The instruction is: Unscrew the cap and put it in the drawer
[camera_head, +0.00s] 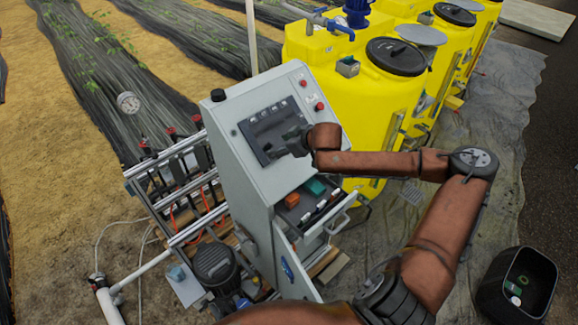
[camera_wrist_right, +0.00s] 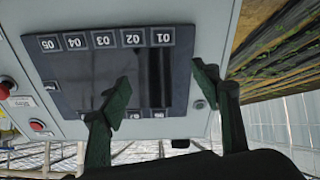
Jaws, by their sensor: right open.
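A black round cap (camera_head: 218,95) sits on the top left corner of the grey control cabinet (camera_head: 250,185). A small dark shape (camera_wrist_right: 180,143) at the cabinet's edge in the wrist view looks like it. The drawer (camera_head: 343,213) is pulled out below the screen, with an orange and a teal item in it. My right gripper (camera_head: 290,140) is in front of the screen, below and right of the cap. In the wrist view its green-padded fingers (camera_wrist_right: 165,97) are apart, with nothing between them. My left gripper is not in view.
The screen (camera_head: 272,130) is close behind the right gripper. Red buttons (camera_head: 319,106) line the panel's right side. Yellow tanks (camera_head: 330,60) stand behind and to the right. A black bin (camera_head: 515,285) stands at lower right.

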